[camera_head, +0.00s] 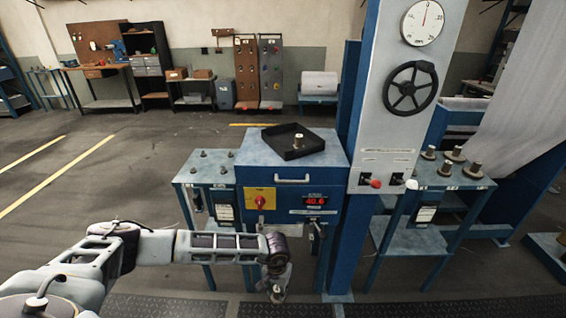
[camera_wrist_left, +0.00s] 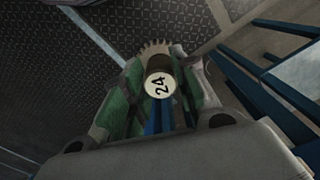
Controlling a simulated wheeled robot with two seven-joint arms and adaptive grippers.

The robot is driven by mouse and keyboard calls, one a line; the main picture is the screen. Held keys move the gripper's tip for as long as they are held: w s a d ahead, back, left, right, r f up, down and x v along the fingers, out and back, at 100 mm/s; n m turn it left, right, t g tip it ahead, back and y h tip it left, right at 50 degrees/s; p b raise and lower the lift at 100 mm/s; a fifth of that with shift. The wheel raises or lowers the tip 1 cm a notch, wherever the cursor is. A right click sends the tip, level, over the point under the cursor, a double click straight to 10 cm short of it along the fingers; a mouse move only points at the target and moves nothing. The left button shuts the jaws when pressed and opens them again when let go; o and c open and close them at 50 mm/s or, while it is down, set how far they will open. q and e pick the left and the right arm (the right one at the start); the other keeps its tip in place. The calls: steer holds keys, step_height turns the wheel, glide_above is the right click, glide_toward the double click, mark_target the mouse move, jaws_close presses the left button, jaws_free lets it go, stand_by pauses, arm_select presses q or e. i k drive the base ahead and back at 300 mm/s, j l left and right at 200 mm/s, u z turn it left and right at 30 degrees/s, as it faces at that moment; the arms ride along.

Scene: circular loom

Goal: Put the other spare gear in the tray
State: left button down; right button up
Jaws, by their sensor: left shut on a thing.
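The black tray (camera_head: 272,143) sits on top of the blue machine cabinet, with one gear (camera_head: 299,141) with a pale hub standing inside it. My left gripper (camera_head: 276,285) is low in front of the cabinet, below the level of its top and well apart from the tray. In the left wrist view it is shut on a spare gear (camera_wrist_left: 158,84), whose round hub is marked 24 and whose teeth show behind the hub. My right gripper is not in view.
A left side table (camera_head: 206,168) carries several small pegs. A right side table (camera_head: 440,175) holds several gears on its top. The blue column with a handwheel (camera_head: 410,89) and dial rises just right of the cabinet. The cabinet front has a handle, a red knob and a display.

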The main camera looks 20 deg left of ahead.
mark_target(285, 138)
steer(key=i+j, duration=0.15)
steer(key=j, duration=0.25)
steer(key=i+j, duration=0.2)
steer(key=j, duration=0.2)
steer(key=i+j, duration=0.15)
steer(key=j, duration=0.25)
